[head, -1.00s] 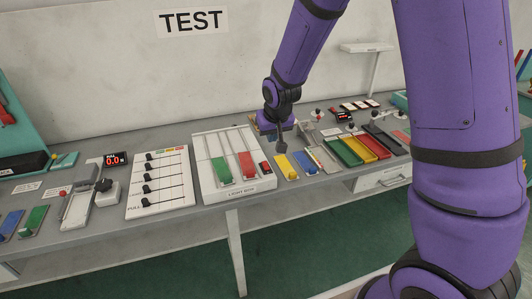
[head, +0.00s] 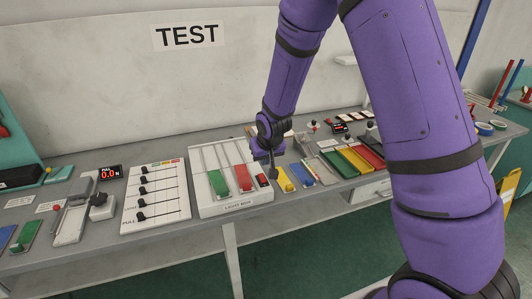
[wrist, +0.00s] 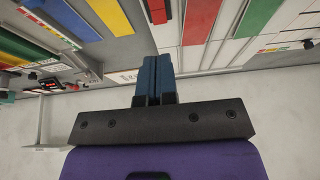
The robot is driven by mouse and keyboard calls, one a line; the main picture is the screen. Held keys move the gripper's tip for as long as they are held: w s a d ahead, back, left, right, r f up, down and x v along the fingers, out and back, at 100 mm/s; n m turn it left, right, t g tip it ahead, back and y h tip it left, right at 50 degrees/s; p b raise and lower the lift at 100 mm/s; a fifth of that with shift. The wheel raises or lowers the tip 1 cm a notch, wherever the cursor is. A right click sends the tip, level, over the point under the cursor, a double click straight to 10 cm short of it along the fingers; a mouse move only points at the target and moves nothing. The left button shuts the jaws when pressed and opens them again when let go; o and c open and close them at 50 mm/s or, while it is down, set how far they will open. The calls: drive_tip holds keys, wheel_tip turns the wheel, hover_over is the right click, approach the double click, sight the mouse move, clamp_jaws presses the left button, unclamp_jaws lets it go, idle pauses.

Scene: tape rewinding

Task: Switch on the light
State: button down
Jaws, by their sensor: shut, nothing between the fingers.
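The light box (head: 209,198) is a white panel on the bench in the head view, with a green slider and a red slider. A small black switch with a red part (head: 262,181) sits at its right front corner. This red part shows at the top of the wrist view (wrist: 157,12), just beyond the fingertips. My gripper (head: 272,174) points down close to the right of this switch. Its blue fingers (wrist: 155,62) are together and empty in the wrist view. I cannot tell whether they touch the switch. No lit lamp is visible on the box.
A yellow strip (head: 285,180) and a blue strip (head: 302,175) lie close to the right of the light box. Green, yellow and red trays (head: 357,157) stand further right. A white slider panel (head: 130,218) is on the left. The grey bench's front edge is near.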

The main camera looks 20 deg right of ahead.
sight(262, 177)
drive_tip(key=x, duration=0.7)
drive_tip(key=shift+w+f, duration=0.2)
drive_tip(key=shift+f, duration=0.15)
drive_tip(key=shift+f+g, duration=0.2)
drive_tip(key=shift+g, duration=0.1)
drive_tip(key=shift+s, duration=0.15)
drive_tip(key=shift+s+r, duration=0.1)
drive_tip(key=shift+s, duration=0.55)
drive_tip(key=shift+w, duration=0.1)
